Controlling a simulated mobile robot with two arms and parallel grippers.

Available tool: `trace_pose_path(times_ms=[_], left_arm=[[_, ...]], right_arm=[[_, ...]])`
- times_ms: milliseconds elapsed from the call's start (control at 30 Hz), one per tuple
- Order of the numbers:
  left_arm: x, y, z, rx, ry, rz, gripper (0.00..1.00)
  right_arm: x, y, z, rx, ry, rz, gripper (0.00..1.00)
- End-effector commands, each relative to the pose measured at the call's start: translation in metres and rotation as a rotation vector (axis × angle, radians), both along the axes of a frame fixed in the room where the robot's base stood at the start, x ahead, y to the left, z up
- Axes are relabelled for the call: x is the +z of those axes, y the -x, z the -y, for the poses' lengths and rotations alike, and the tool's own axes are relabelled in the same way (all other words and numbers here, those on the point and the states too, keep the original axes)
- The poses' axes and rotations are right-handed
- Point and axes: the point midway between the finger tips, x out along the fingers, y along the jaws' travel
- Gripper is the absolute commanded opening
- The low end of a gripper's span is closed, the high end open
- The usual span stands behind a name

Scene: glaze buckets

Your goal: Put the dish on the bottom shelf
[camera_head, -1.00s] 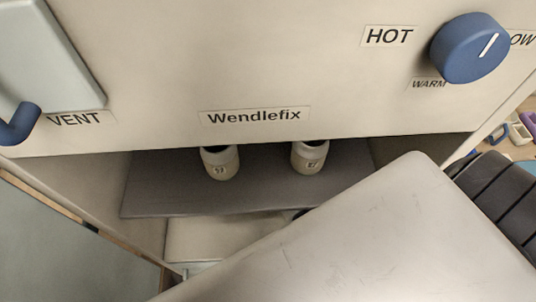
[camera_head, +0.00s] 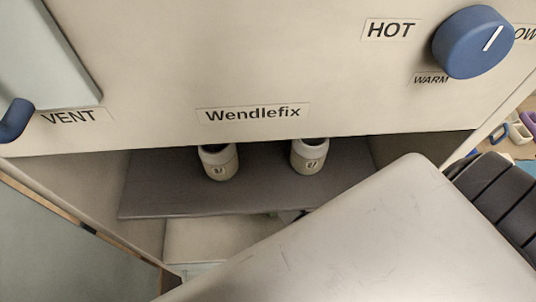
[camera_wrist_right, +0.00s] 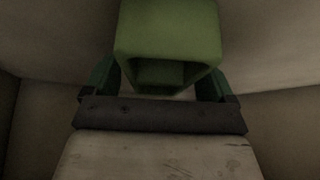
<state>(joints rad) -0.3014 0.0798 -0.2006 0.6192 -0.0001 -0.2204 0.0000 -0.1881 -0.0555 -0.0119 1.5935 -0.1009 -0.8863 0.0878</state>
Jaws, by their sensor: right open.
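A green, hollow, square-edged thing (camera_wrist_right: 168,35), which looks like the dish, sits at the top middle of the right wrist view. My right gripper (camera_wrist_right: 160,82) is open, with one dark green finger on each side of it. I cannot tell whether the fingers touch it. In the head view the dish and right gripper are hidden behind my large grey arm link. A dark upper shelf (camera_head: 160,190) is inside the cabinet, and a pale bottom shelf (camera_head: 205,240) shows below it. My left gripper is not in view.
Two pale jars, left (camera_head: 218,163) and right (camera_head: 309,157), stand on the dark shelf. The cabinet front (camera_head: 220,60) overhangs the opening, with a blue knob (camera_head: 472,42) at right and a blue handle (camera_head: 15,120) at left. The visible left part of the bottom shelf is clear.

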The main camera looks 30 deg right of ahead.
Motion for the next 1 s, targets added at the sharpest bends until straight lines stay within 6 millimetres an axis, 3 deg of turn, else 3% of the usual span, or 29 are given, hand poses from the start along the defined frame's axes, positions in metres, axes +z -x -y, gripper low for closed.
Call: trace_pose_path(times_ms=[167, 300, 700, 1000], left_arm=[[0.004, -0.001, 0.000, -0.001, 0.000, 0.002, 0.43], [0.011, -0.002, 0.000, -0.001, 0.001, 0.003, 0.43], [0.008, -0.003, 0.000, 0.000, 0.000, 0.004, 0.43], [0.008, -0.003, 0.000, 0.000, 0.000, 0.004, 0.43]], right_arm=[[0.010, 0.004, 0.000, 0.000, 0.000, 0.001, 0.86], [0.032, 0.016, -0.001, 0.000, 0.000, 0.001, 0.86], [0.028, 0.109, -0.006, 0.000, 0.001, -0.004, 0.86], [0.028, 0.134, -0.008, 0.000, 0.000, 0.000, 0.86]])
